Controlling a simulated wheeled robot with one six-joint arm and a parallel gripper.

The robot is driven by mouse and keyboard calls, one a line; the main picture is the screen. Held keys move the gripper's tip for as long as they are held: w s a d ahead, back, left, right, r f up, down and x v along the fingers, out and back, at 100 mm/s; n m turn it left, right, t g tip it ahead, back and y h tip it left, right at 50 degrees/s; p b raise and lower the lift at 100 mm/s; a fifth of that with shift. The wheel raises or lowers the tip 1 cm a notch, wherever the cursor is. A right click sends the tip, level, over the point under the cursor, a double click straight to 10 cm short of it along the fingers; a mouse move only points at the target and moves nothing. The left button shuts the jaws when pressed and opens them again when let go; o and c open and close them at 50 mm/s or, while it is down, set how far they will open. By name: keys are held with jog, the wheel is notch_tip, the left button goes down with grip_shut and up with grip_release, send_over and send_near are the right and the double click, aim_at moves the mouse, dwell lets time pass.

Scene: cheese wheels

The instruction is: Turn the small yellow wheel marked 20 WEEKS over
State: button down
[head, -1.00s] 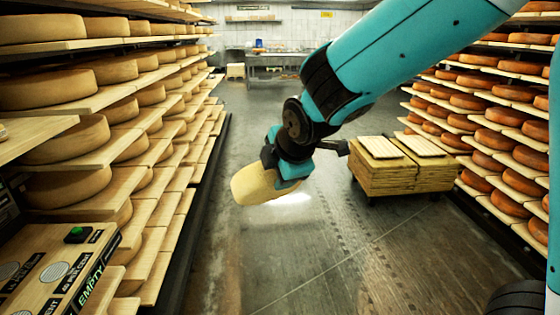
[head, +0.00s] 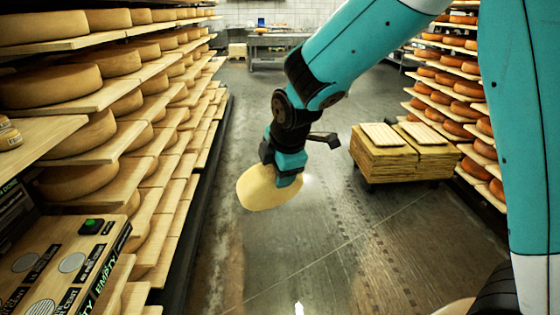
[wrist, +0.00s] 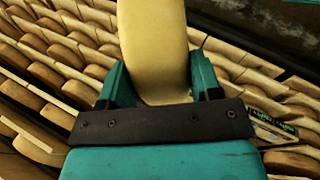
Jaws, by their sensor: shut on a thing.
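My gripper (head: 287,178) is shut on a small pale-yellow wheel (head: 257,190), holding it in the air over the aisle floor. In the head view the wheel is tilted and much of its flat face shows. In the wrist view the wheel (wrist: 153,40) stands edge-on between the two teal fingers (wrist: 160,80). No 20 WEEKS marking can be read on it in either view.
Shelves of large cheese wheels (head: 55,87) line the left, with small wheels (head: 9,136) on a board at the left edge. A board stack (head: 385,160) stands right. The aisle floor (head: 330,250) is clear.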

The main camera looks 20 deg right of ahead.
jog(key=shift+w+r+g+p, duration=0.45)
jog(key=shift+g+p, duration=0.25)
jog(key=shift+p, duration=0.75)
jog(key=w+g+p, duration=0.1)
jog(key=g+p, duration=0.1)
jog(key=p, duration=0.2)
jog(key=shift+w, duration=0.1)
jog(key=shift+w+r+g+p, duration=0.15)
jog(key=shift+w+g+p, duration=0.25)
jog(key=shift+p, duration=0.6)
jog(key=shift+g+p, duration=0.3)
